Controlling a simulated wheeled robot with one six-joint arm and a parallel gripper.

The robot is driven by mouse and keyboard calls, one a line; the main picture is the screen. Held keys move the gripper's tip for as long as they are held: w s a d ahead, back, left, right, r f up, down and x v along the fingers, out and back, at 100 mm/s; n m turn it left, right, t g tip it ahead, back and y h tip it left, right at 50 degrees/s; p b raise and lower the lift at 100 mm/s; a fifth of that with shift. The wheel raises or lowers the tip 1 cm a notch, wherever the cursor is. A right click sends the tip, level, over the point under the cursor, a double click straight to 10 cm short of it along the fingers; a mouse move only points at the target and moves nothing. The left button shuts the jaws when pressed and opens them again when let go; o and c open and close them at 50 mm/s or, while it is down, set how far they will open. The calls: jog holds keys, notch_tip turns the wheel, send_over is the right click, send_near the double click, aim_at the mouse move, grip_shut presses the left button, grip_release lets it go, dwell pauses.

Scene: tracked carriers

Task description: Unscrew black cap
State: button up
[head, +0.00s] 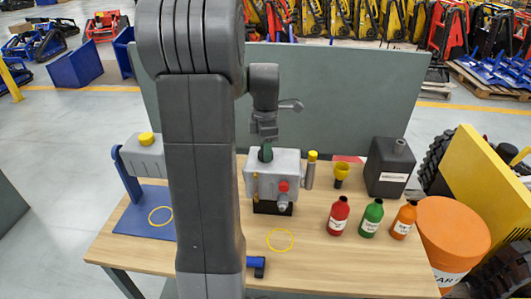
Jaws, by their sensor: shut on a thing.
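My gripper (265,138) points straight down over the top of a grey engine block (285,164) in the middle of the table. It is shut on a small dark piece, which looks like the black cap (265,154), at the block's top. The fingers hide part of the cap. I cannot tell whether the cap still sits in its opening or is slightly raised. The block has a red knob on its front and stands on a dark base.
On the wooden table (310,270) are red (339,217), green (372,218) and orange (404,221) bottles, a black canister (385,175), a yellow funnel (341,172) and a yellow-topped grey cylinder (311,170). A blue stand (135,190) is at left. A panel rises behind.

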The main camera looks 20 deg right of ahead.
dwell(0.3)
jog(key=n+p, duration=0.1)
jog(key=n, duration=0.9)
jog(key=o, duration=0.8)
jog(key=shift+o, duration=0.2)
jog(key=shift+p, duration=0.3)
